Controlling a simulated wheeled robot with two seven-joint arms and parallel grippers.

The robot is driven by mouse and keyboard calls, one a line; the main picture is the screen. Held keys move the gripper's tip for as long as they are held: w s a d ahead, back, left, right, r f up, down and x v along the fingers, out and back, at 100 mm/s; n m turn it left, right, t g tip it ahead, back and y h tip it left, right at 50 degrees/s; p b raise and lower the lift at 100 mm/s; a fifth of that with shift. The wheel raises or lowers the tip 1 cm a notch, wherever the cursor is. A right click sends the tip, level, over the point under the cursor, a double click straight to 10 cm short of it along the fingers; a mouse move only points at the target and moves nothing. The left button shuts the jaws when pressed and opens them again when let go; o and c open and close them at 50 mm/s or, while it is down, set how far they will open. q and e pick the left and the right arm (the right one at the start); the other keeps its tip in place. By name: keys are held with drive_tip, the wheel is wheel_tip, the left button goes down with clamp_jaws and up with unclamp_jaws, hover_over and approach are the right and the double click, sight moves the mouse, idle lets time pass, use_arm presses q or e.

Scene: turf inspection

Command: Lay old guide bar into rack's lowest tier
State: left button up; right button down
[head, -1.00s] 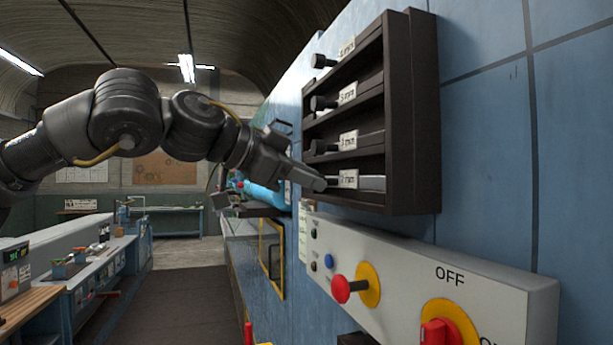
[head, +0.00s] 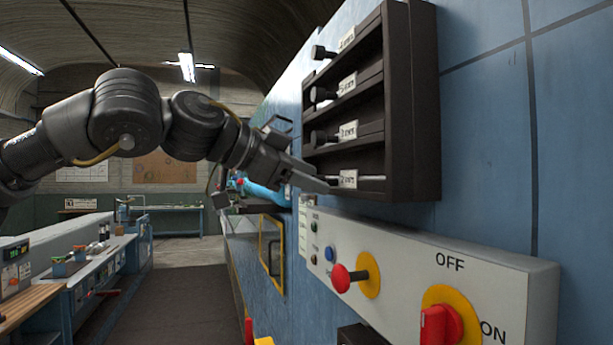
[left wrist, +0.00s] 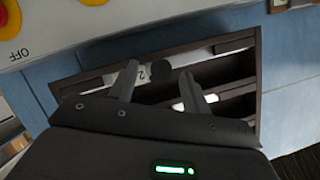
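The dark rack (head: 412,110) hangs on the blue wall with several tiers, each with a small white label. A pale bar (head: 372,178) lies in the lowest tier, behind its label (head: 348,179). My left gripper (left wrist: 162,72) is open at the front of this tier. In the left wrist view its fingers stand apart on either side of a round dark knob (left wrist: 161,70) and do not appear to touch it. In the head view a finger hides that knob. My right gripper is in neither view.
Dark knobs (head: 320,94) stick out of the upper tiers. Below the rack is a grey control panel (head: 400,250) with a red knob and a red switch (head: 440,325). A blue object (head: 265,192) lies behind my gripper. The aisle floor (head: 175,285) is clear.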

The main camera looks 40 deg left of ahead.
use_arm(q)
drive_tip(key=b+v, duration=0.3)
drive_tip(key=v, duration=0.7)
drive_tip(key=shift+s+a+b, duration=0.15)
drive_tip(key=shift+s+b, duration=0.15)
drive_tip(key=shift+s, duration=0.05)
drive_tip(key=shift+r, duration=0.15)
